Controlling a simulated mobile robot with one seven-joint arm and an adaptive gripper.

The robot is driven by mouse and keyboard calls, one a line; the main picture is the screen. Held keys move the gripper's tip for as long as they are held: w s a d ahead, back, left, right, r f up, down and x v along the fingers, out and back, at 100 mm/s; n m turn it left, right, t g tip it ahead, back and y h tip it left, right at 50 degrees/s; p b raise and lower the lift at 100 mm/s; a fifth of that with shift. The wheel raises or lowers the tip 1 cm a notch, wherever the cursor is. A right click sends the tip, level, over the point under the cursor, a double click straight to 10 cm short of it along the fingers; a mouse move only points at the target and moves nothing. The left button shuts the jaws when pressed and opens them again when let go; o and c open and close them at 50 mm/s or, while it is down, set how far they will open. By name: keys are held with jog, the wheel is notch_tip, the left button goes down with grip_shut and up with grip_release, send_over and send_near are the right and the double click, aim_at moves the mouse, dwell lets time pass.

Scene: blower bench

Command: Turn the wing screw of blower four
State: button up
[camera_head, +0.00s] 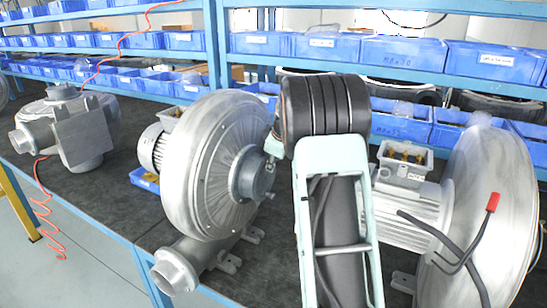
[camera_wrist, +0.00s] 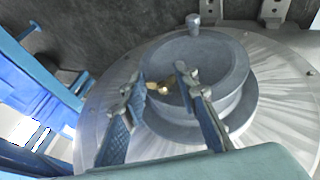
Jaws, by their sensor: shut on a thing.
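The blower at my gripper is a grey round casing (camera_head: 205,165) in the middle of the head view, with a raised hub (camera_head: 250,178) on its face. No number is readable on it. In the wrist view the hub (camera_wrist: 215,62) stands on the bright metal face (camera_wrist: 275,75). A small brass-coloured wing screw (camera_wrist: 160,89) shows in front of the hub. My gripper (camera_wrist: 161,84) has one finger on each side of it and is shut on it. The finger contact is partly hard to make out. In the head view my arm hides most of the gripper.
Another blower (camera_head: 70,130) stands at the left and one (camera_head: 490,200) at the right, close to my arm. Cables with a red end (camera_head: 492,202) hang before the right one. Blue bins (camera_head: 400,55) fill the shelves behind.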

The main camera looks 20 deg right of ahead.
jog(key=shift+y, duration=0.3)
dwell(0.4)
jog(key=o, duration=1.1)
jog(key=shift+o, duration=0.2)
jog(key=v, duration=1.2)
jog(key=shift+w, duration=0.25)
jog(key=shift+r+g, duration=0.1)
jog(key=shift+g, duration=0.2)
